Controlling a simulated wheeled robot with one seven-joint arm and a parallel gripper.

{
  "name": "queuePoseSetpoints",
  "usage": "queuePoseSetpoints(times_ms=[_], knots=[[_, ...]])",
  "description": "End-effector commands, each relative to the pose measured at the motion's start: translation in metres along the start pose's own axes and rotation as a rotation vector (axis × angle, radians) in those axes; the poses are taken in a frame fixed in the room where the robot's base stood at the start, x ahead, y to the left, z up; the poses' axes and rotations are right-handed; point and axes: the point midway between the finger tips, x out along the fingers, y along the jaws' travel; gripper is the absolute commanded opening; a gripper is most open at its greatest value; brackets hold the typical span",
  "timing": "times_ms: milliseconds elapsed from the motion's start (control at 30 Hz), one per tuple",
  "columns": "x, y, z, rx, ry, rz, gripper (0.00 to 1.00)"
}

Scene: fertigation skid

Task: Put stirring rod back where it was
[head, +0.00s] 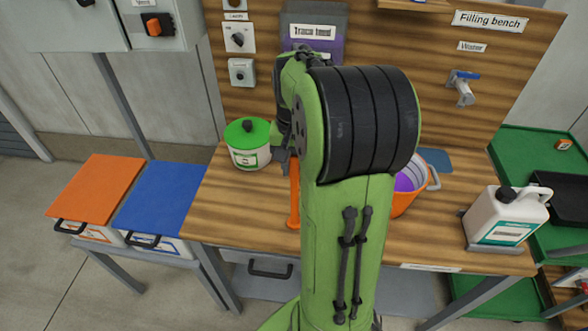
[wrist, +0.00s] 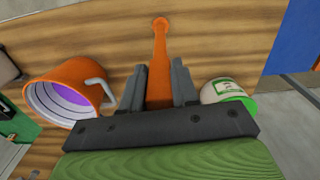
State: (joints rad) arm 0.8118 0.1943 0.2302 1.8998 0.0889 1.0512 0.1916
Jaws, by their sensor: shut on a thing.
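The orange stirring rod (head: 294,196) hangs from my gripper (head: 286,158) over the wooden bench, left of my arm in the head view. In the wrist view the rod (wrist: 160,60) runs between the two dark fingers of my gripper (wrist: 157,85), which is shut on it. Its far end is wider and rounded; I cannot tell whether it touches the bench. An orange pail (head: 404,203) with purple inside stands right of my arm, partly hidden by it. The pail (wrist: 93,86) also shows in the wrist view, left of the rod.
A white tub with a green lid (head: 248,146) stands left of the rod. A white jerrycan (head: 505,218) stands at the bench's right. Orange (head: 98,186) and blue (head: 160,197) lidded bins are at left. A tap (head: 462,85) is on the back panel. The front-left bench is clear.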

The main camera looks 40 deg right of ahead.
Motion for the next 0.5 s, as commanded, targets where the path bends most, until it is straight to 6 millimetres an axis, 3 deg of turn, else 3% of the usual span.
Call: queuePoseSetpoints(times_ms=[300,333,500], knots=[[0.0031,-0.0002,-0.0002,0.000,0.001,0.000,0.00],[0.0034,-0.0002,-0.0001,0.000,0.001,0.000,0.31],[0.0024,-0.0002,-0.0002,0.000,0.001,0.000,0.55]])
